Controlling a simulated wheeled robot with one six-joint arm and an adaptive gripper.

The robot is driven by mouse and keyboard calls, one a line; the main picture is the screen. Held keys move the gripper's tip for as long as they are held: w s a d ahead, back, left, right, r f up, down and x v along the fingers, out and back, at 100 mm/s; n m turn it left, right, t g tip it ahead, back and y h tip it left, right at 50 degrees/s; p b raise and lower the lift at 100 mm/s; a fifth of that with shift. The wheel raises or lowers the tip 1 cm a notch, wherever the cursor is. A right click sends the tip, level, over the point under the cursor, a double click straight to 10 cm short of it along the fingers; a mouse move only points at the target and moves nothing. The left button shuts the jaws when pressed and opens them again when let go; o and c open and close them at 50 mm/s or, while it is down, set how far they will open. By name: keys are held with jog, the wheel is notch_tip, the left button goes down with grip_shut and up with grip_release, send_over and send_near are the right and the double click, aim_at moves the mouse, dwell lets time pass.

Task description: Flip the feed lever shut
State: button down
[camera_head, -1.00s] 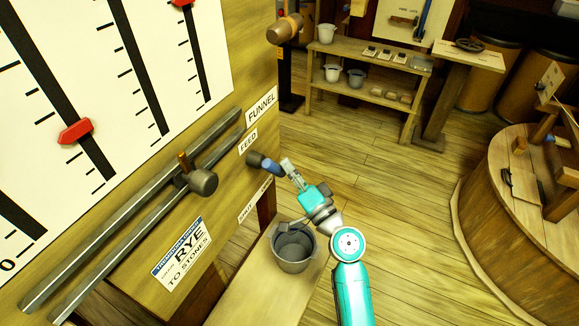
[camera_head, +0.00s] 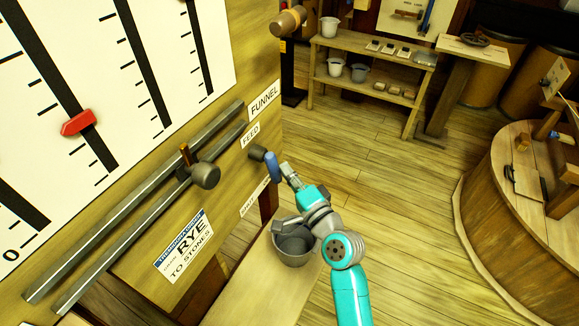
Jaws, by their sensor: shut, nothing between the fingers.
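The feed lever has a blue handle (camera_head: 271,167) on a dark round pivot (camera_head: 257,152), just below the FEED label (camera_head: 250,135) on the wooden panel. The handle slants steeply downward from the pivot, toward the right part of the label reading SHUT (camera_head: 254,198). The rest of that label is too small to read. My gripper (camera_head: 286,169) is shut and empty, just right of the blue handle. I cannot tell whether its tips touch the handle.
A grey bucket (camera_head: 293,258) stands on a wooden bench (camera_head: 240,300) below my gripper. Metal rails with a dark knob (camera_head: 205,176) run along the panel at left. A round wooden millstone casing (camera_head: 490,205) is at right. Open floor lies between.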

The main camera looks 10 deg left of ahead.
jog(key=s+m, duration=0.1)
jog(key=m+g, duration=0.1)
jog(key=shift+s+a+f+m+h, duration=0.2)
jog(key=shift+s+a+m+h, duration=0.1)
jog(key=shift+s+a+h, duration=0.1)
jog(key=shift+s+a+m+g+h, duration=0.25)
jog(key=shift+s+m+g, duration=0.4)
jog(key=shift+m, duration=0.35)
jog(key=shift+s+a+r+m+g+h, duration=0.1)
jog(key=shift+s+a+m+g+h, duration=0.1)
jog(key=shift+s+m+g, duration=0.25)
jog(key=shift+s+a+r+m+g+h, duration=0.1)
jog(key=shift+s+a+m+g+h, duration=0.1)
jog(key=shift+s+m, duration=0.4)
jog(key=shift+s, duration=0.1)
send_near(277, 178)
jog(key=shift+s+d+f, duration=0.15)
jog(key=shift+d+f, duration=0.2)
jog(key=shift+d, duration=0.25)
jog(key=shift+s+d+f, duration=0.2)
jog(key=shift+d+f, duration=0.1)
jog(key=shift+d, duration=0.35)
